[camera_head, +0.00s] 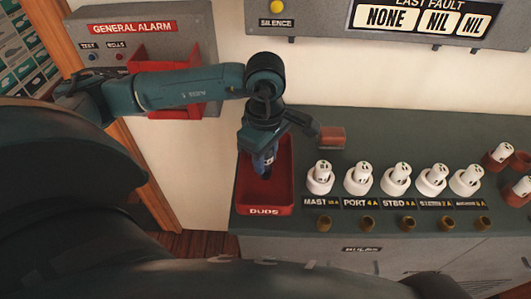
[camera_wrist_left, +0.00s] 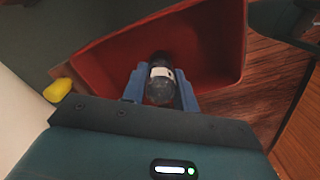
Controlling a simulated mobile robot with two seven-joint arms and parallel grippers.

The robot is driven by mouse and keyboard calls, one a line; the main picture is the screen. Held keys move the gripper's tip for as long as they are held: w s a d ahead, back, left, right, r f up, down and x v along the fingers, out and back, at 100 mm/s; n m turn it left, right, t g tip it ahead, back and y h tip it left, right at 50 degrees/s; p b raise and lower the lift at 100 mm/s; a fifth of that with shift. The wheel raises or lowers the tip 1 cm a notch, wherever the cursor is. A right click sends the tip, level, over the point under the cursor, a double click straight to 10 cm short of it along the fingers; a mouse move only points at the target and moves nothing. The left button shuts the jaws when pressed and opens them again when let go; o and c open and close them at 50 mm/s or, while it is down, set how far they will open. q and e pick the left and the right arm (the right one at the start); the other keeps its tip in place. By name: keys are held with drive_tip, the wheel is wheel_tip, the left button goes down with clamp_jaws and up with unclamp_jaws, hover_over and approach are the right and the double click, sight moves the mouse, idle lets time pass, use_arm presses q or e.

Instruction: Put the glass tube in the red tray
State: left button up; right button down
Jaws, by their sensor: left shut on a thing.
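The glass tube (camera_wrist_left: 160,86) is a small clear, greyish cylinder with a pale band and a dark end. My left gripper (camera_head: 264,166) is shut on it, with the blue fingers on either side of the tube in the left wrist view (camera_wrist_left: 160,90). The red tray (camera_head: 283,192), labelled DUDS, stands at the left end of the grey counter. The gripper points down over the tray, and the tray also shows behind the tube in the wrist view (camera_wrist_left: 215,50). In the head view the tube is mostly hidden by the gripper. I cannot tell whether it touches the tray floor. My right gripper is not in view.
Right of the tray stands a row of white fuse holders (camera_head: 397,180) with brass caps (camera_head: 365,223) in front. A small red block (camera_head: 332,138) lies behind them. Red cylinders (camera_head: 498,157) are at the far right. A red bracket under the alarm panel (camera_head: 140,32) is behind my left arm.

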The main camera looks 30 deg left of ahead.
use_arm(q)
drive_tip(key=shift+f, duration=0.15)
drive_tip(key=o, duration=1)
drive_tip(key=shift+c, duration=0.2)
drive_tip(key=shift+r, duration=0.2)
wheel_tip(320, 180, up, 12)
drive_tip(key=shift+r+b, duration=0.1)
drive_tip(key=shift+b, duration=0.75)
